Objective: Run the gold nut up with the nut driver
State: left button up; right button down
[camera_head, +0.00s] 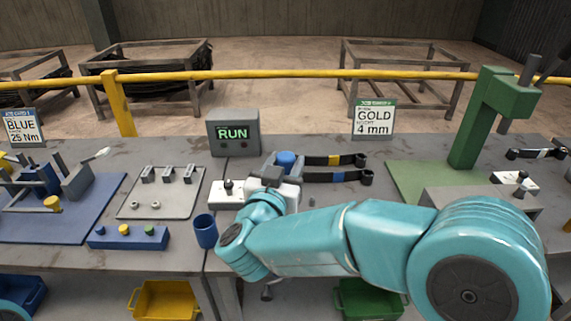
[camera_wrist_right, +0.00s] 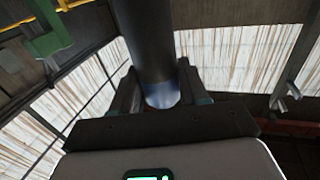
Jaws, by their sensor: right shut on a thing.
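My right gripper (camera_head: 274,172) is at the middle of the bench, beside a blue cylindrical piece (camera_head: 287,159). In the right wrist view the jaws (camera_wrist_right: 160,92) are shut on a dark cylindrical tool (camera_wrist_right: 145,40), with a pale blue-grey end between them. I cannot tell for sure that it is the nut driver. A gold round piece (camera_head: 52,203) sits on the blue fixture at the left; I cannot tell whether it is the gold nut. My left gripper is out of view.
Two black-handled tools, with a yellow band (camera_head: 334,160) and a blue band (camera_head: 337,177), lie right of the gripper. A green press (camera_head: 480,120) stands at the right. A blue cup (camera_head: 205,231), a grey tray (camera_head: 160,205) and a RUN box (camera_head: 233,135) are at the left.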

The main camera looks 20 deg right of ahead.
jog(key=shift+f+b, duration=0.4)
jog(key=shift+f, duration=0.25)
dwell(1.4)
jog(key=shift+w+r+p, duration=0.1)
jog(key=shift+r+p, duration=0.6)
jog(key=shift+r, duration=0.05)
notch_tip(320, 180, up, 2)
jog(key=shift+r+p, duration=0.1)
jog(key=shift+p, duration=0.7)
jog(key=shift+r+p, duration=1.6)
jog(key=shift+r, duration=0.3)
jog(key=shift+f, duration=0.1)
